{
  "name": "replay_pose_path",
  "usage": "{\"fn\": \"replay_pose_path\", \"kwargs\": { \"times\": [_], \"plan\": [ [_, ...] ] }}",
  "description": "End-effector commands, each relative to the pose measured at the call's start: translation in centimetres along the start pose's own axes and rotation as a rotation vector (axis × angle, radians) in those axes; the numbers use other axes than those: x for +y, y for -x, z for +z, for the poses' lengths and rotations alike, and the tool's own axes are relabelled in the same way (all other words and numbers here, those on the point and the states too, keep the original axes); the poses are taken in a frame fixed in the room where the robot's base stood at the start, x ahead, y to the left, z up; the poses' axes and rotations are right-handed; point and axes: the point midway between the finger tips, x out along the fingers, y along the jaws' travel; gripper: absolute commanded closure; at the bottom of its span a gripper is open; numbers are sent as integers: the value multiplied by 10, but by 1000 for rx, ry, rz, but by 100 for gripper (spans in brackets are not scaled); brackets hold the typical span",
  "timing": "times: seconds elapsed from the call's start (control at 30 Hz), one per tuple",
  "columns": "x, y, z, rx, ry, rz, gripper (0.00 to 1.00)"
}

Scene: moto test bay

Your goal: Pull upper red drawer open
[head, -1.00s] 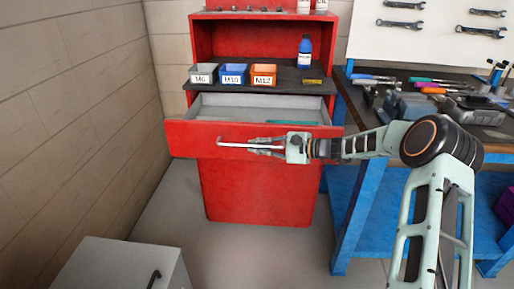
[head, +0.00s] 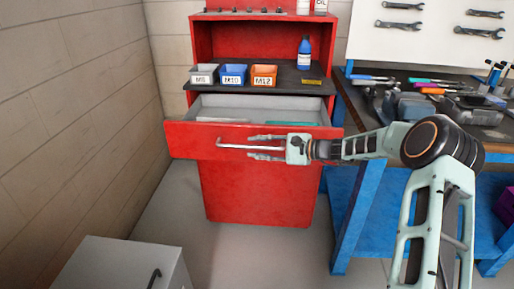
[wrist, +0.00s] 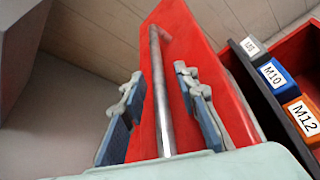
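The upper red drawer (head: 183,140) stands pulled out of the red cabinet (head: 258,190), with its grey inside showing. A teal item (head: 292,123) and a pale item (head: 222,120) lie in it. A silver bar handle (head: 232,147) runs along its front; it also shows in the wrist view (wrist: 160,100). My gripper (head: 250,149) is open at the right part of the handle. In the wrist view, the blue-padded fingers (wrist: 158,80) stand on both sides of the bar, with gaps between pads and bar.
Bins marked M8 (head: 203,75), M10 (head: 233,75) and M12 (head: 264,76) stand on the shelf above, with a blue bottle (head: 304,54). A blue workbench (head: 347,215) is at the right. A grey cabinet (head: 110,265) stands at the front left, beside the wall.

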Motion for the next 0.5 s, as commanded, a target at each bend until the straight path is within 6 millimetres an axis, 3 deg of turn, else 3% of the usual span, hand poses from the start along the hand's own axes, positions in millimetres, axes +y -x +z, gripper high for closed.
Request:
{"fn": "replay_pose_path", "kwargs": {
  "times": [0.17, 0.5],
  "plan": [
    [0, 21, -1, 3, 0, -1, 72],
    [-1, 92, -1, 4, 1, -2, 72]
  ]
}}
